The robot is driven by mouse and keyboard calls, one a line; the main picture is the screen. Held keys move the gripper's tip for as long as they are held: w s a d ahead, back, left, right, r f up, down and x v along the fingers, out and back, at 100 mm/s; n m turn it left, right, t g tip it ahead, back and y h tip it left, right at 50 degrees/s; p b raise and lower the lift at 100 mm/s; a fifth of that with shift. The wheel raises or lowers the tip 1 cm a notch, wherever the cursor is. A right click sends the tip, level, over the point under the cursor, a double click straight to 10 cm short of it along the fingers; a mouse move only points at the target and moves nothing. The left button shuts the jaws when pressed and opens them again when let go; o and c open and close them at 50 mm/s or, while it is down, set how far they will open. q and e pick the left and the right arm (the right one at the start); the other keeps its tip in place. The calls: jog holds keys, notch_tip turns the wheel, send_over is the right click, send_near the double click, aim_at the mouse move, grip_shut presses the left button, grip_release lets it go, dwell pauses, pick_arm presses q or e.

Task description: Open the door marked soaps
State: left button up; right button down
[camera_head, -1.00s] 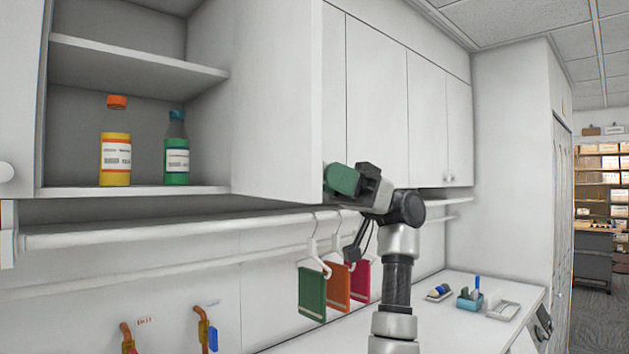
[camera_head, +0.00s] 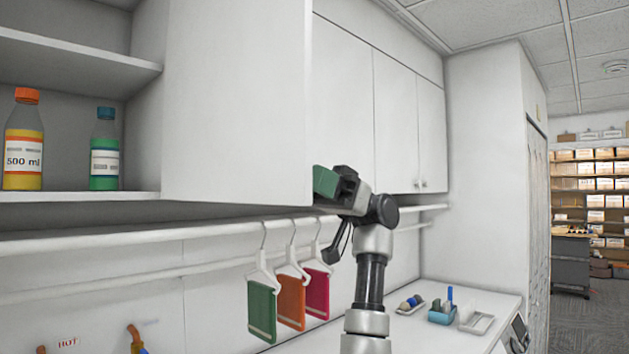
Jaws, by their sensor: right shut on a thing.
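A white cabinet door (camera_head: 238,105) stands swung open at the right side of an open shelf compartment (camera_head: 75,55). Its inner face is toward me; no "soaps" marking shows on it. My right gripper (camera_head: 325,183) is at the lower free edge of this door, on its outer side. The gripper is shut, it appears on the door's knob, but the fingertips and knob are hidden behind the door edge. My left gripper is not in view.
A yellow bottle (camera_head: 23,150) and a green bottle (camera_head: 104,155) stand in the compartment. Closed cabinet doors (camera_head: 395,115) are to the right. Below hang green (camera_head: 262,312), orange (camera_head: 291,303) and red (camera_head: 317,293) cards on a rail. Small trays (camera_head: 441,315) lie on the counter.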

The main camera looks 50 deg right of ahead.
jog(key=shift+w, duration=0.1)
jog(key=c, duration=1.1)
grip_release()
jog(key=shift+o, duration=1.4)
jog(key=shift+w+a, duration=0.1)
jog(key=shift+w, duration=0.05)
jog(key=shift+o, duration=0.5)
jog(key=shift+w+a, duration=0.15)
jog(key=shift+w, duration=0.1)
jog(key=b+v, duration=0.2)
jog(key=v, duration=0.8)
jog(key=shift+d+b, duration=0.35)
jog(key=shift+d, duration=0.05)
jog(key=shift+s+f, duration=0.1)
jog(key=shift+f, duration=0.05)
